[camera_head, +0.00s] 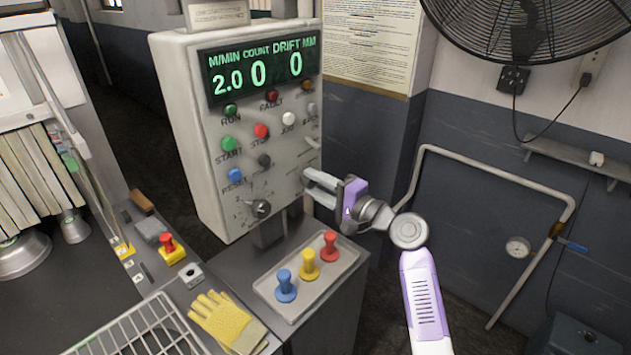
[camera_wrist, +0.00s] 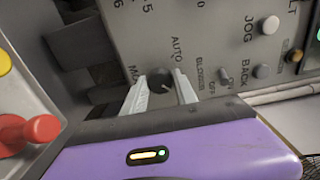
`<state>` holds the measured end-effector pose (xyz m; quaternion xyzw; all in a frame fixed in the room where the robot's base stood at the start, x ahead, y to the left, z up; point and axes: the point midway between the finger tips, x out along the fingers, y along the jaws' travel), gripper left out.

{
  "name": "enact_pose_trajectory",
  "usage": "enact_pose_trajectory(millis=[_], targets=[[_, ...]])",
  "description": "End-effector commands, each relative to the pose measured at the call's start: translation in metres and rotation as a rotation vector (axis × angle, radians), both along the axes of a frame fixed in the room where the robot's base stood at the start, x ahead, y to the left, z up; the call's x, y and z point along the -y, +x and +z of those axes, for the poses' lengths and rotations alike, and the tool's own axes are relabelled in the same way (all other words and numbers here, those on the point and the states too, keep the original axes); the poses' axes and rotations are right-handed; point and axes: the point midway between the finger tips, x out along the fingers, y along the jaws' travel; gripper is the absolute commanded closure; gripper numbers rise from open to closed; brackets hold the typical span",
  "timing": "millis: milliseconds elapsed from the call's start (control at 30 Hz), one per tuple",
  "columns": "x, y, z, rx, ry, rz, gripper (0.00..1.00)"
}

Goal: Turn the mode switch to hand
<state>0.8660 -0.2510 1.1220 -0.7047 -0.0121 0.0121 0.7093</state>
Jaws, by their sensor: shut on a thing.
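The mode switch is a dark round knob (camera_wrist: 159,79) on the grey control panel, in the wrist view. An "AUTO" label is beside it; another label at its left is partly covered by a finger. My gripper (camera_wrist: 161,92) has its two pale fingers on either side of the knob and is shut on it. The knob's pointer direction is hard to read. In the head view my gripper (camera_head: 310,187) reaches in from the right to the panel's lower right edge, and the switch is hidden there.
The control panel (camera_head: 185,120) has a lit display, several buttons and a dial (camera_head: 261,208). Below it a tray (camera_head: 293,316) holds blue, yellow and red knobbed pieces. Yellow gloves (camera_head: 222,318) and a wire rack (camera_head: 135,335) are at the front. A wall pipe (camera_head: 500,175) runs at right.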

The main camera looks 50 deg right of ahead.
Motion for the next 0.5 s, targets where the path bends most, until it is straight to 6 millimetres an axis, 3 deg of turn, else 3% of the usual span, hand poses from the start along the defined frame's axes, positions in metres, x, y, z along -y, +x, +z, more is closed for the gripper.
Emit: enact_pose_trajectory(millis=[433, 467, 500], targets=[[0.0007, -0.0005, -0.0016, -0.002, 0.011, -0.001, 1.00], [0.0007, -0.0005, -0.0016, -0.002, 0.011, -0.001, 0.60], [0.0007, -0.0005, -0.0016, -0.002, 0.011, -0.001, 0.52]])
